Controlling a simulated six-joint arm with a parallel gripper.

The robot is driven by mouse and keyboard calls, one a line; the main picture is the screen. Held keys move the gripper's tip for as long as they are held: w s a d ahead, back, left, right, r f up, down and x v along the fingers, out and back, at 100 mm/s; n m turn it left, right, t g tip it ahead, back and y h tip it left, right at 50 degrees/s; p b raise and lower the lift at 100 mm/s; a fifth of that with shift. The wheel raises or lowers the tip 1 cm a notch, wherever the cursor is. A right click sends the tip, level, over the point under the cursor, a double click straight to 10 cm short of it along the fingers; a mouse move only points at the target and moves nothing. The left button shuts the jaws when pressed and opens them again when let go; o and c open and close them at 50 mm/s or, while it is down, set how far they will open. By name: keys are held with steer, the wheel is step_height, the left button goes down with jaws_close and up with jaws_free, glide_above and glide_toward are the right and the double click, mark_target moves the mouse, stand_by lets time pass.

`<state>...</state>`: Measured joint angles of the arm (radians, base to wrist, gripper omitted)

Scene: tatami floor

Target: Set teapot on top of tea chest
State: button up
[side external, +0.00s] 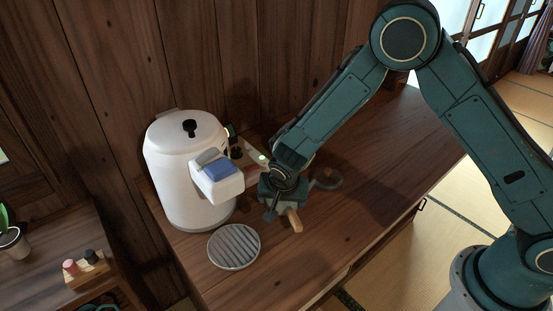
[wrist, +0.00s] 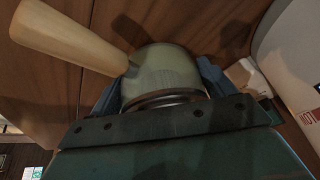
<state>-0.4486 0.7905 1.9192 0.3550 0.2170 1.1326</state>
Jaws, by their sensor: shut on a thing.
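The teapot (wrist: 165,75) is grey-green with a dark rim and a pale wooden side handle (wrist: 75,38). In the side view only its handle (side external: 295,220) shows clearly; my gripper hides most of the body. My gripper (side external: 279,192) points down and is shut on the teapot, with a blue finger on each side of it in the wrist view (wrist: 160,88). The brown wooden cabinet (side external: 370,165), which looks like the tea chest, lies below the gripper. Whether the teapot touches its top or hangs just above it, I cannot tell.
A large white hot-water dispenser (side external: 180,175) stands left of my gripper, close by. A round slatted grey tray (side external: 233,247) lies in front of it. A dark round item (side external: 326,178) is right of the gripper. The cabinet top further right is clear. A wooden wall (side external: 240,60) stands behind.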

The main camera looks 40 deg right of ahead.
steer(key=o, duration=1.3)
steer(key=shift+f, duration=0.1)
steer(key=v, duration=1.2)
steer(key=shift+d+r, duration=0.1)
steer(key=shift+r, duration=0.15)
